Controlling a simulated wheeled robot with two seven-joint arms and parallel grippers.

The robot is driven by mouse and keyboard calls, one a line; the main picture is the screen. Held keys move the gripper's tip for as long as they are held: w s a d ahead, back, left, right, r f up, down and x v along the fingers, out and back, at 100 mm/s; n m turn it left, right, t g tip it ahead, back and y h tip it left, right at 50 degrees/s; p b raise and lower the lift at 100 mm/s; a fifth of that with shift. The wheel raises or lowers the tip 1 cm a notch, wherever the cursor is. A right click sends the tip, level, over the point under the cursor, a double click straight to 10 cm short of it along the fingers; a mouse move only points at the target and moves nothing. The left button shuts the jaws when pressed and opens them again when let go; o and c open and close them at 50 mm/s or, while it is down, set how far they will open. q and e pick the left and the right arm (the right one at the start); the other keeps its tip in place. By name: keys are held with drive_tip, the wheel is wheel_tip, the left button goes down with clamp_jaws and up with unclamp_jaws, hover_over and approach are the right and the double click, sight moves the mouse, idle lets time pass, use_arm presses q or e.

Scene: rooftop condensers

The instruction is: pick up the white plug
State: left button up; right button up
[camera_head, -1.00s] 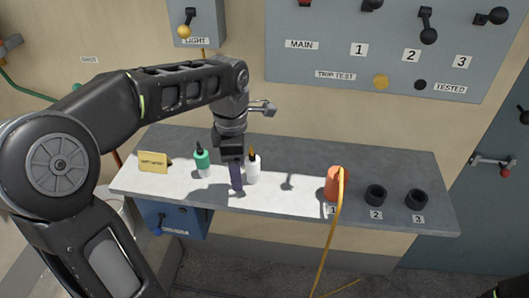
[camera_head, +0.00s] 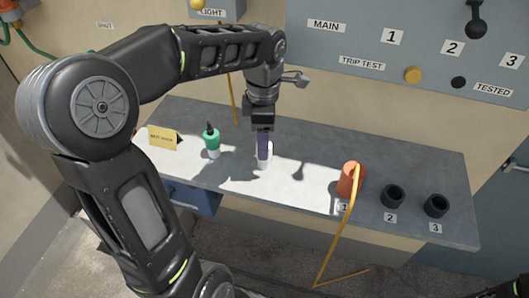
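The white plug (camera_head: 268,165) stands on the grey bench, left of its middle. It is partly hidden behind the fingers of my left gripper (camera_head: 263,158), which points down right in front of it or around it. I cannot tell whether the fingers touch the plug or how far apart they are. My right gripper does not show clearly; only a dark bit of my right arm is at the bottom right corner.
A yellow sign (camera_head: 163,138) is at the bench's left end. An orange plug (camera_head: 349,179) with a yellow cable sits in socket 1. Sockets 2 (camera_head: 393,195) and 3 (camera_head: 435,205) look empty.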

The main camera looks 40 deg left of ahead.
use_arm(q)
drive_tip(key=shift+f, duration=0.35)
drive_tip(key=shift+f, duration=0.1)
wheel_tip(320, 180, down, 5)
drive_tip(key=shift+p, duration=0.7)
clamp_jaws()
idle(0.5)
